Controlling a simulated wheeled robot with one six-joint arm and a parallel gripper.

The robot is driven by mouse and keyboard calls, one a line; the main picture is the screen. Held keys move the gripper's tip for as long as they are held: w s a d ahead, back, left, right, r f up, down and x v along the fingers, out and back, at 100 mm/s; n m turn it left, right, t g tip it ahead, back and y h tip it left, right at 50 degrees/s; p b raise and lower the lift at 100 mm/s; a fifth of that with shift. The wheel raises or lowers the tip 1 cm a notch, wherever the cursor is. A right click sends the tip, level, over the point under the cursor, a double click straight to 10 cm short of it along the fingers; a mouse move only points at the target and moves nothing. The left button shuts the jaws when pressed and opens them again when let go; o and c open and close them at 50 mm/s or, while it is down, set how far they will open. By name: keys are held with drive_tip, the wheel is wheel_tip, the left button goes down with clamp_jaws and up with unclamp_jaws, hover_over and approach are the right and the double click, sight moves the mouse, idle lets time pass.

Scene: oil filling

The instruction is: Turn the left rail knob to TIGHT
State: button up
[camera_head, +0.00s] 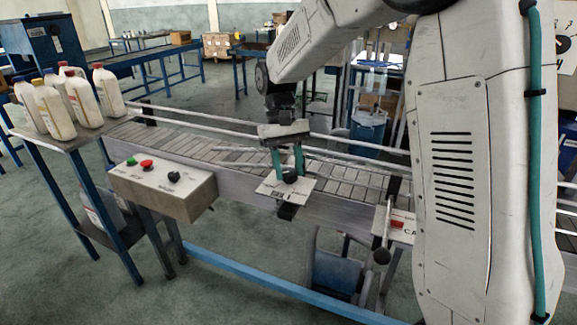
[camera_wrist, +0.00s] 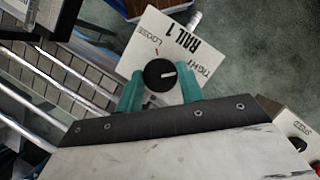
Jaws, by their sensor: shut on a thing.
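The left rail knob (camera_head: 290,176) is a round black knob on a white plate (camera_head: 270,188) at the conveyor's near side. In the wrist view the knob (camera_wrist: 153,81) sits on the plate marked RAIL 1 (camera_wrist: 178,28), with LOOSE and TIGHT printed on it. The knob's white pointer line points right, toward the TIGHT word. My gripper (camera_head: 288,160) has teal fingers, one on each side of the knob, and is shut on it. The fingers also show in the wrist view (camera_wrist: 160,84), hiding part of the plate's lower edge.
The conveyor (camera_head: 190,145) runs behind the knob with metal guide rails. A control box (camera_head: 160,185) with green, red and black controls is to the left. Several bottles (camera_head: 55,110) stand on a table at far left. Another plate with a red part (camera_head: 396,224) is to the right.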

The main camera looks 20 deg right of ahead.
drive_tip(key=o, duration=1)
drive_tip(key=shift+r, duration=0.1)
drive_tip(key=v, duration=0.7)
drive_tip(key=shift+w+r, duration=0.2)
drive_tip(key=shift+r, duration=0.05)
